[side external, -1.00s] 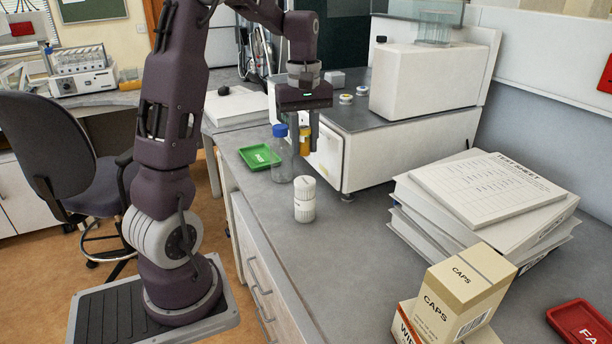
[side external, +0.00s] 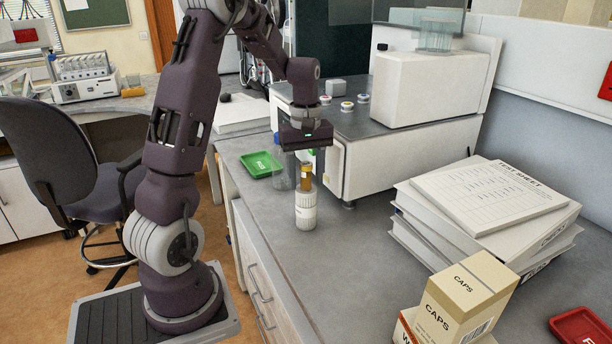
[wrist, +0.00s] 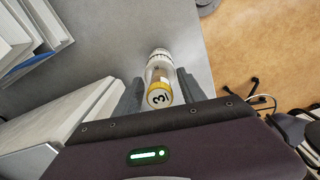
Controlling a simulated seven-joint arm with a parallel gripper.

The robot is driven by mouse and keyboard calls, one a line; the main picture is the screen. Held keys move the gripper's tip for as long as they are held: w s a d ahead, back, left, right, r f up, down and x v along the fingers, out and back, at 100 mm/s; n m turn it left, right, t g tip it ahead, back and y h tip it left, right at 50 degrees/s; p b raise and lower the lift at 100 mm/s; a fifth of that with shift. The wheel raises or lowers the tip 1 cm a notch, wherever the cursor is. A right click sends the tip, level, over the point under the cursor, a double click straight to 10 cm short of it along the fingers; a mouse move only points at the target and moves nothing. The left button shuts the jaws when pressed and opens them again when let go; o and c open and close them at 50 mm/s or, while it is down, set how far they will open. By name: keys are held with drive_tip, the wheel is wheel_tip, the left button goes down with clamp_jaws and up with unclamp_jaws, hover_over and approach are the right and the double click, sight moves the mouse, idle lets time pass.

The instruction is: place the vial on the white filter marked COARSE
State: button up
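The amber vial (side external: 307,174) is upright between the fingers of my gripper (side external: 306,172), which look shut on it. In the wrist view its yellow cap marked 3 (wrist: 159,96) is between the fingertips of my gripper (wrist: 160,88). The white filter (side external: 306,212), a ribbed cylinder standing on the bench, is directly below the vial. It also shows past the vial in the wrist view (wrist: 159,54). The vial's lower end meets the filter's top in the side view; I cannot tell whether they touch. The filter's print is too small to read.
A white instrument (side external: 362,160) is behind right. Binders (side external: 484,222) and a CAPS box (side external: 466,290) are right. Bench between is clear.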

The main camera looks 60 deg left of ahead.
sight(306, 163)
wheel_tip(306, 163, up, 12)
drive_tip(key=shift+f, duration=0.2)
drive_tip(key=s+d+r+m+t, duration=0.1)
drive_tip(key=s+d+r+m, duration=0.2)
drive_tip(key=d, duration=0.4)
drive_tip(key=s+d+r+m+t, duration=0.1)
drive_tip(key=s+d+m+t, duration=0.15)
drive_tip(key=d+m, duration=0.4)
drive_tip(key=s+d+f+m+t, duration=0.2)
drive_tip(key=s+d+f+m, duration=0.2)
drive_tip(key=s+d, duration=0.5)
drive_tip(key=s+m, duration=0.2)
drive_tip(key=shift+d+m, duration=0.35)
drive_tip(key=shift+d, duration=0.05)
